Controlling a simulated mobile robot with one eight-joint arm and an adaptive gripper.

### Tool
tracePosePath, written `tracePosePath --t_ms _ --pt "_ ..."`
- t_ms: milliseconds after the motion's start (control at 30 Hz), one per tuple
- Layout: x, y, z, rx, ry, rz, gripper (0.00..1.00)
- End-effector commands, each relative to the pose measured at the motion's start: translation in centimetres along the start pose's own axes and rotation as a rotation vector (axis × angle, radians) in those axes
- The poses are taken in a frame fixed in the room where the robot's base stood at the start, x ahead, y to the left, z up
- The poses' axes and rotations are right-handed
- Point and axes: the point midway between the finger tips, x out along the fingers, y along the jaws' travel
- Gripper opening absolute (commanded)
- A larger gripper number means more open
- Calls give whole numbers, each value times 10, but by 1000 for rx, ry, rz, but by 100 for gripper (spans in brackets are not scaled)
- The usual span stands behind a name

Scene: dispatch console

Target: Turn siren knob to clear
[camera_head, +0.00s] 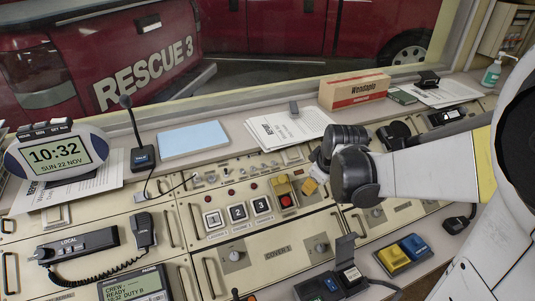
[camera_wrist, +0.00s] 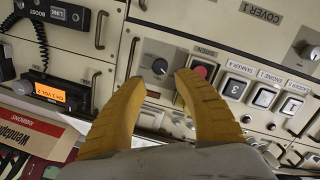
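The siren knob (camera_wrist: 160,67) is a dark round knob on a pale panel in the wrist view, near the upside-down SIREN label (camera_wrist: 205,50). My gripper (camera_wrist: 160,81) has its two yellow fingers apart, with the knob in the gap near the tips. I cannot tell whether they touch it; no grip shows. The knob's markings and pointer are too small to read. In the head view my dark wrist hides the knob, and part of a yellow finger of my gripper (camera_head: 310,187) shows beside the wrist.
A red button (camera_head: 287,200) with a raised yellow cover (camera_head: 281,185) sits left of my gripper. Numbered square buttons (camera_head: 237,213) lie farther left. Another knob (camera_head: 320,247) sits on the lower panel. Papers (camera_head: 285,130) and a Wendapla box (camera_head: 353,90) lie behind.

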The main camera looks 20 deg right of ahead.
Motion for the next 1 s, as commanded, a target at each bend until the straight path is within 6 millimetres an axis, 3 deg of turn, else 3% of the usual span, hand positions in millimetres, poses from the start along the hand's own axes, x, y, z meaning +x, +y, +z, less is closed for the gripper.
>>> tracePosePath --t_ms 100,333,500,800,933,1000 --pt "30 -1 1 0 0 0 37" --pt "70 -1 1 1 0 0 37" --pt "82 -1 0 1 0 0 37" --pt "82 0 0 1 0 0 37" --pt "82 0 0 1 0 0 0" --pt "82 0 0 1 0 0 0"
